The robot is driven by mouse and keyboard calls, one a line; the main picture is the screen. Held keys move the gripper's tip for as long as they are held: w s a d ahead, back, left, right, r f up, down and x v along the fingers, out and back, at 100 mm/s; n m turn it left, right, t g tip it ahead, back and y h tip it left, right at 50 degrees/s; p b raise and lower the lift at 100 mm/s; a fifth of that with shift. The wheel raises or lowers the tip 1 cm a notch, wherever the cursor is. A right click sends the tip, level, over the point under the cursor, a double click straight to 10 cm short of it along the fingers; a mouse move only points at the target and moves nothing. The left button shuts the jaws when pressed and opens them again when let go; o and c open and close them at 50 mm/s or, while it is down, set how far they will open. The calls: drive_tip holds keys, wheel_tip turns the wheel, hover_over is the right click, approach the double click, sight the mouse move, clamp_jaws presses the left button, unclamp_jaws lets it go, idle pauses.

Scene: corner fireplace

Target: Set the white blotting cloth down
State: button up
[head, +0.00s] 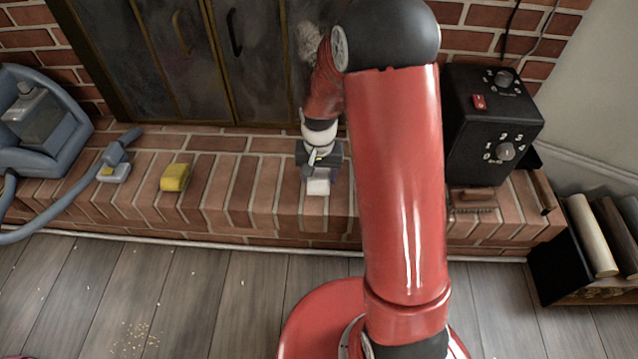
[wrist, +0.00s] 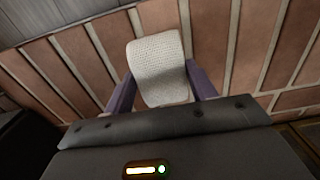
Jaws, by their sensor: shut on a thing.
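The white blotting cloth (wrist: 158,68) is a small textured white pad between the two purple fingers of my gripper (wrist: 160,95) in the wrist view. In the head view the cloth (head: 318,187) shows just below my gripper (head: 318,172), over the front part of the brick hearth (head: 232,195). My gripper is shut on the cloth. I cannot tell whether the cloth touches the bricks.
A yellow sponge (head: 175,177) and a blue-grey cleaner nozzle (head: 116,160) lie on the hearth to the left. A black control box (head: 490,125) and a brush (head: 472,199) are at the right. Bare brick lies between sponge and gripper. Glass doors (head: 190,60) stand behind.

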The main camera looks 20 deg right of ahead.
sight(319, 183)
drive_tip(key=shift+f+b, duration=0.3)
drive_tip(key=shift+f, duration=1.45)
drive_tip(key=shift+f, duration=0.2)
drive_tip(key=o, duration=1)
wheel_tip(319, 183, up, 12)
drive_tip(key=shift+r+p, duration=0.15)
drive_tip(key=shift+p, duration=1.1)
drive_tip(key=s+r+n+t, duration=0.1)
drive_tip(key=s+r, duration=0.3)
drive_tip(key=r, duration=0.2)
drive_tip(key=s+r+t, duration=0.1)
drive_tip(key=s+r, duration=0.3)
drive_tip(key=r, duration=0.2)
drive_tip(key=s+r+n+t, duration=0.1)
drive_tip(key=s+r, duration=0.1)
drive_tip(key=s, duration=0.2)
drive_tip(key=s+r+t, duration=0.1)
drive_tip(key=s+r, duration=0.1)
drive_tip(key=s, duration=0.3)
drive_tip(key=s+d+r+n+t, duration=0.1)
drive_tip(key=s+r, duration=0.2)
drive_tip(key=s, duration=0.1)
drive_tip(key=shift+s+n+t, duration=0.3)
drive_tip(key=shift+s, duration=0.05)
